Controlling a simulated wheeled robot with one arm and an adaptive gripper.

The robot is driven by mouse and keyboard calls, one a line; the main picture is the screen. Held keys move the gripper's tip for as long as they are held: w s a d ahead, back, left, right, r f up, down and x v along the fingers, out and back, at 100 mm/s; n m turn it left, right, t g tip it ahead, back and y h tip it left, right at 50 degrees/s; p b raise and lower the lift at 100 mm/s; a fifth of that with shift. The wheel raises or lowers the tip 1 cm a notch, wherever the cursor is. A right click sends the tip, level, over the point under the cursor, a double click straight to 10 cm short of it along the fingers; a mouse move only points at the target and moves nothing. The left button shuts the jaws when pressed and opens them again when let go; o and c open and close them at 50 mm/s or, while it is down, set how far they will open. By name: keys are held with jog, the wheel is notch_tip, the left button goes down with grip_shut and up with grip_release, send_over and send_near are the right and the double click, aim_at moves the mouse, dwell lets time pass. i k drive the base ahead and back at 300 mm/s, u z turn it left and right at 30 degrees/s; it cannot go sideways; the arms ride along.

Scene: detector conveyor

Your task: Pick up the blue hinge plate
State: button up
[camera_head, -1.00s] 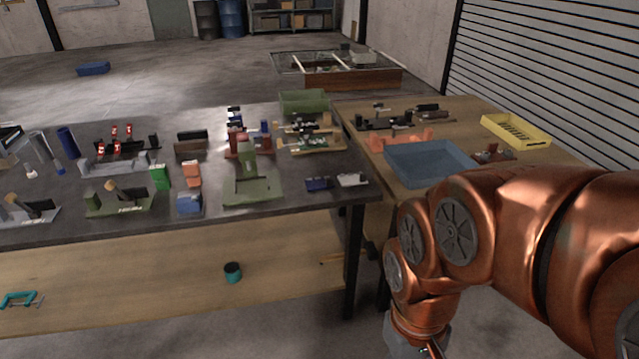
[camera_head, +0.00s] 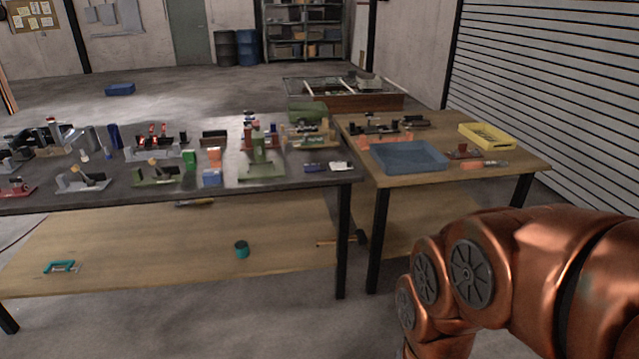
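A small dark blue piece (camera_head: 315,168) that may be the blue hinge plate lies flat near the right front corner of the dark-topped table. A similar pale grey piece (camera_head: 340,167) lies just right of it. At this size I cannot tell for certain which is the hinge plate. My copper-coloured arm fills the lower right, in front of the tables and apart from these pieces. My gripper is out of the picture.
The dark table (camera_head: 110,195) is crowded with fixtures and blocks. The wooden table (camera_head: 450,179) on the right holds a blue tray (camera_head: 408,157) and a yellow tray (camera_head: 487,136). Table legs stand at the front. The floor (camera_head: 270,325) before the tables is clear.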

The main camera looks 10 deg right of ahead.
aim_at(314, 166)
jog(key=u, duration=1.25)
jog(key=i, duration=1.9)
jog(key=z, duration=1)
jog(key=i, duration=0.55)
jog(key=z, duration=0.7)
